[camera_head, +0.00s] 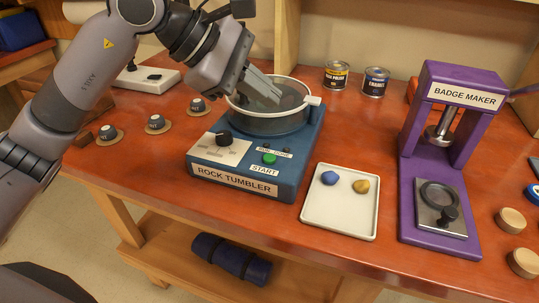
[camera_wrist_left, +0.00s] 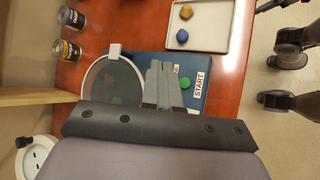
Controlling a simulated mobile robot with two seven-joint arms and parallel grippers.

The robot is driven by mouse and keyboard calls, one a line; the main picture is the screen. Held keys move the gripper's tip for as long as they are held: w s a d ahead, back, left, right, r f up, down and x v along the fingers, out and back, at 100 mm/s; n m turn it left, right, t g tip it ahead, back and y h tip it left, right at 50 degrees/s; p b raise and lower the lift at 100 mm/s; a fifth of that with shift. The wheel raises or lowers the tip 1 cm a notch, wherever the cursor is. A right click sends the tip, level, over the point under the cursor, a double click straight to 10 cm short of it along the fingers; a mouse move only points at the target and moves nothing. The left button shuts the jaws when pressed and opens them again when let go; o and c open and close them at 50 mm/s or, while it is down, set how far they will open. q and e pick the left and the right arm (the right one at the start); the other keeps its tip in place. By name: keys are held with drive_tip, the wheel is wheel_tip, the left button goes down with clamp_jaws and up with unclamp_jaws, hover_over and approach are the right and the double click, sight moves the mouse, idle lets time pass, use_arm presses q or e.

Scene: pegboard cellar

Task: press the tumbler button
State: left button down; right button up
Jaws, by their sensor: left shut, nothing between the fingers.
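The blue rock tumbler (camera_head: 245,172) stands on the red-brown bench, with a clear-lidded round drum at its back. Its green button (camera_head: 269,158), labelled START, is on the top face near the front. The button also shows in the left wrist view (camera_wrist_left: 185,83), just right of the fingertips. A black knob (camera_head: 223,138) sits left of the button. My left gripper (camera_head: 276,98) is shut and empty. In the head view its fingers overlap the drum lid, behind and above the button, apart from it.
A white tray (camera_head: 340,222) with a blue and a yellow stone lies right of the tumbler. A purple badge maker (camera_head: 410,190) stands farther right.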

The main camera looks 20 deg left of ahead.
use_arm(q)
drive_tip(key=f+b, duration=0.1)
drive_tip(key=f, duration=0.1)
drive_tip(key=b, duration=0.4)
hover_over(264, 159)
wheel_tip(264, 159, down, 6)
drive_tip(key=shift+r, duration=0.25)
drive_tip(key=shift+f+b, duration=0.5)
drive_tip(key=shift+b, duration=0.05)
use_arm(e)
drive_tip(key=f, duration=0.2)
drive_tip(key=w+a+f, duration=0.1)
drive_tip(key=shift+a+f, duration=0.1)
drive_tip(key=shift+f, duration=0.25)
use_arm(q)
drive_tip(key=shift+f, duration=0.1)
use_arm(e)
drive_tip(key=shift+s+f, duration=0.1)
drive_tip(key=shift+f, duration=0.15)
use_arm(q)
drive_tip(key=shift+f, duration=0.15)
drive_tip(key=shift+f+b, duration=0.2)
drive_tip(key=shift+b, duration=0.3)
use_arm(e)
drive_tip(key=shift+f, duration=0.45)
